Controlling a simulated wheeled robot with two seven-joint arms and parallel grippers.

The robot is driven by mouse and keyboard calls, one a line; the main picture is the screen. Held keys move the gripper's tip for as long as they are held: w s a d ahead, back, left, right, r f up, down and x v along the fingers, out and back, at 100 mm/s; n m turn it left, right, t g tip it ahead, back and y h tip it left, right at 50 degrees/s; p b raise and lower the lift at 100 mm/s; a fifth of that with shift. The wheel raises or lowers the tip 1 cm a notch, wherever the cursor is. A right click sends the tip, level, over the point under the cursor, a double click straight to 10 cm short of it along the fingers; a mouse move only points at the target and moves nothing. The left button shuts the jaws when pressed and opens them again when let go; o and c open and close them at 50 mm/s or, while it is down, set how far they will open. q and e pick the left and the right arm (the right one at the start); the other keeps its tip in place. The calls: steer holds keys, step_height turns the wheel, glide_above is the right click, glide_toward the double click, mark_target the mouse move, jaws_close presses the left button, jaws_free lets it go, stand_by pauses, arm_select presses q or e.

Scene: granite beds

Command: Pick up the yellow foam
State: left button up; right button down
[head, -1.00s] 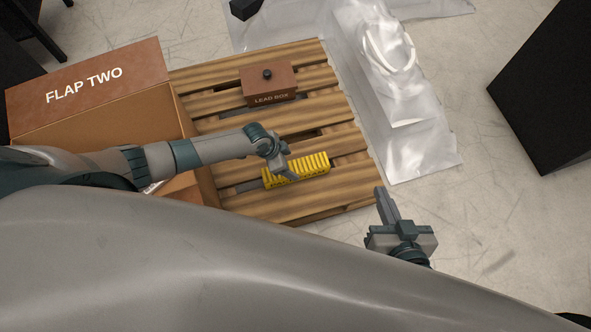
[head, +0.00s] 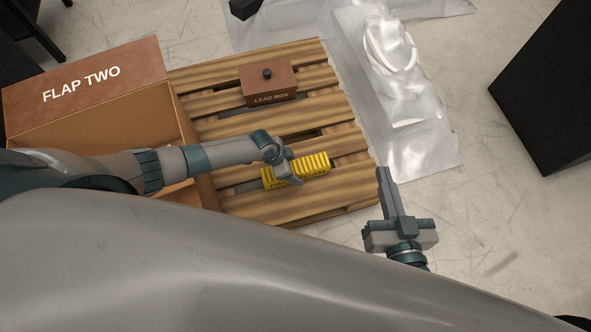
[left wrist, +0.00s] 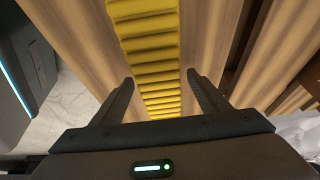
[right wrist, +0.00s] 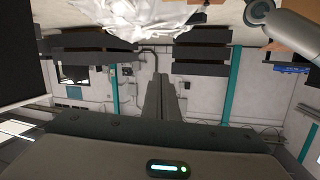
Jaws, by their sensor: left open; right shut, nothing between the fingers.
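The yellow foam (head: 316,163) is a ridged block lying on the wooden pallet (head: 330,143). My left gripper (head: 293,178) is over it in the head view and hides part of its middle. In the left wrist view the foam (left wrist: 150,40) runs up between the two open fingers of my left gripper (left wrist: 160,95). I cannot tell whether the fingers touch it. My right gripper (head: 384,172) is shut and empty, off the pallet's right side above the floor. Its closed fingers also show in the right wrist view (right wrist: 160,95).
A brown lead box (head: 268,84) with a black knob sits at the back of the pallet. An open carton (head: 100,125) with a flap marked FLAP TWO stands at the left. Clear plastic sheeting (head: 425,150) lies right of the pallet. A black block (head: 545,90) stands far right.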

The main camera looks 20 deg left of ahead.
mark_target(298, 167)
arm_select(q)
steer(key=c, duration=1.2)
steer(key=shift+r, duration=0.15)
